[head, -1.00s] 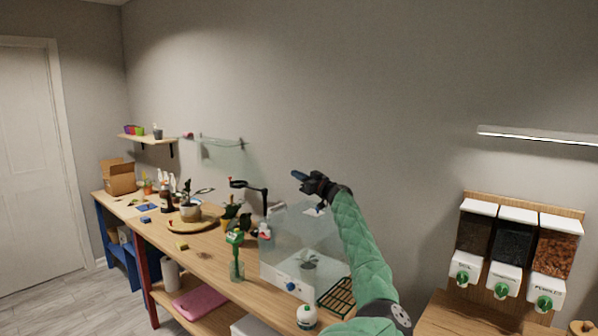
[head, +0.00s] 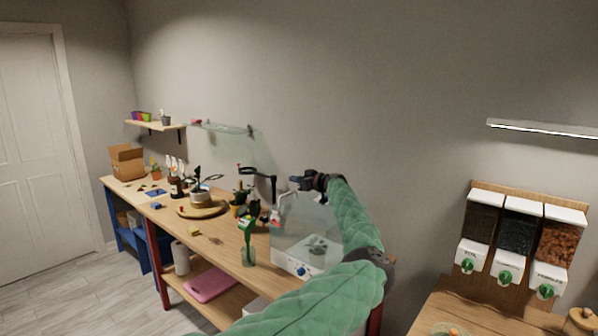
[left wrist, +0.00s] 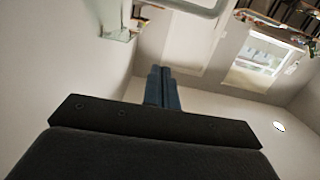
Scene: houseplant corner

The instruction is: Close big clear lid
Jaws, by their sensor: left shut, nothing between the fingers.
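The big clear lid (head: 296,222) is a see-through cover over a white base (head: 290,262) with a blue knob (head: 301,271), on the wooden bench in the head view. A small plant shows through it. My left arm covers its right side, and I cannot tell how far the lid is open. My left gripper (head: 297,180) is at the lid's upper edge, at its back, pointing left. Whether it touches the lid is unclear. Its blue fingers (left wrist: 162,88) are together and empty in the left wrist view. My right gripper is not in view.
A wooden tray (head: 203,210) stands farther left. Dispensers (head: 515,240) hang at the right. A glass shelf (head: 222,128) is on the wall.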

